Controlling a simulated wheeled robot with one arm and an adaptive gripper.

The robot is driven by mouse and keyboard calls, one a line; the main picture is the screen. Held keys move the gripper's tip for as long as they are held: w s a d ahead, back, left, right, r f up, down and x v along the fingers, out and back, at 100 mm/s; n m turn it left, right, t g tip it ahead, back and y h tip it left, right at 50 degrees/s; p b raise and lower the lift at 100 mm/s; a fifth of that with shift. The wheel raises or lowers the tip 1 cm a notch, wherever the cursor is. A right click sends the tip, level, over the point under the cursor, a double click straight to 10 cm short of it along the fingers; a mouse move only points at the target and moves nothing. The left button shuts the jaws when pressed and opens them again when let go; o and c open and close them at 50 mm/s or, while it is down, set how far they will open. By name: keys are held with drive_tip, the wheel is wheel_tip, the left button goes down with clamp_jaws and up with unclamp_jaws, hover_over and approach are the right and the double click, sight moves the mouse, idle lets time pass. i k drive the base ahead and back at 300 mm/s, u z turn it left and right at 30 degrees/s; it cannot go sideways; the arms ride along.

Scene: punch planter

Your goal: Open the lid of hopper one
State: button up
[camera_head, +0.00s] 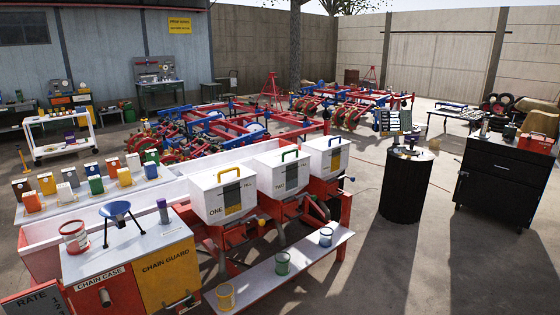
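Hopper one (207,203) is a white box on the red planter frame, marked "ONE" on its front, with a dark panel beside the lettering. Its white lid (212,179) lies flat on top and looks closed. A yellow handle (229,168) stands up from the lid. My gripper is not in view.
A pale shelf (262,282) with several small cans runs along the front of the hoppers. The chain guard box (168,270) stands at front left. A black drum (405,190) and dark cabinet (500,185) stand right. Open concrete floor (400,270) lies at front right.

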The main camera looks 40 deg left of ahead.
sight(211, 180)
drive_tip(key=i, duration=1.2)
drive_tip(key=u, duration=2.65)
drive_tip(key=i, duration=1.9)
drive_tip(key=u, duration=0.6)
